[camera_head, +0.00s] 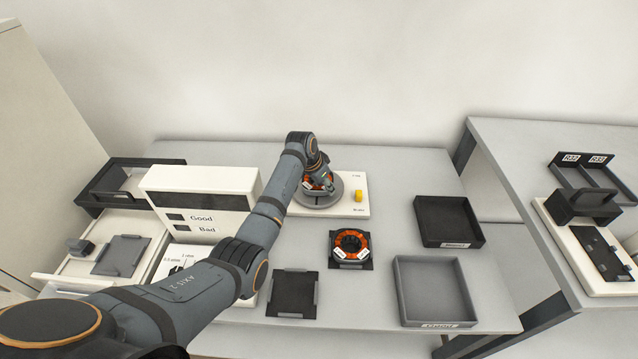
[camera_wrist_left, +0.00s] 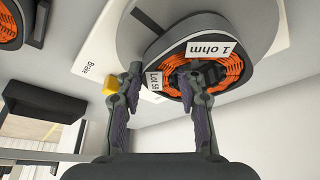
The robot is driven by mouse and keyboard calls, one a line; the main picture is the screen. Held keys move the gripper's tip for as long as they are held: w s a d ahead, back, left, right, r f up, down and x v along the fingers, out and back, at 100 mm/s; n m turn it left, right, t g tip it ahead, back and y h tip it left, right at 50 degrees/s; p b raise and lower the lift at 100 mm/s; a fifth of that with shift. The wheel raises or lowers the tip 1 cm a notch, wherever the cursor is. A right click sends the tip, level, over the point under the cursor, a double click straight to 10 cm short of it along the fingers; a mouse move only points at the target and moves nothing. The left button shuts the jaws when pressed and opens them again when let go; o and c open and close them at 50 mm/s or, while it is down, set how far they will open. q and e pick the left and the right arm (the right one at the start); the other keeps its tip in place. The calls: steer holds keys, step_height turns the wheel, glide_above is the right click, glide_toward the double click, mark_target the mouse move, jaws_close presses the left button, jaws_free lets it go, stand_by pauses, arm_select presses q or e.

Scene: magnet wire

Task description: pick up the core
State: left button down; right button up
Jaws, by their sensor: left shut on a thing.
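My left gripper (camera_head: 322,184) reaches over the grey round plate (camera_head: 336,201) of the white brake unit (camera_head: 380,206). In the left wrist view my left gripper (camera_wrist_left: 162,78) has its two fingers on the rim of a dark ring core (camera_wrist_left: 230,65) with orange winding, and is shut on it. This core carries a "1 ohm" label and a "Lot" label. It shows only partly in the head view (camera_head: 310,184), behind the gripper. Whether it touches the plate is hard to tell. My right gripper is not in view.
A second orange-wound core (camera_head: 350,247) sits on a dark square holder in front. An empty dark holder (camera_head: 293,294) is to its left. A black tray (camera_head: 447,221) and a grey tray (camera_head: 434,291) stand right. A white Good/Bad box (camera_head: 202,203) is left of my arm.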

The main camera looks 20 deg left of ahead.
arm_select(q)
steer(key=shift+r, duration=0.2)
steer(key=shift+w+r, duration=0.1)
steer(key=shift+r, duration=0.15)
step_height(320, 180, up, 2)
steer(key=s+d+r, duration=0.5)
steer(key=s+r, duration=0.5)
steer(key=s, duration=0.3)
steer(key=shift+s+b, duration=0.15)
steer(key=shift+b, duration=0.2)
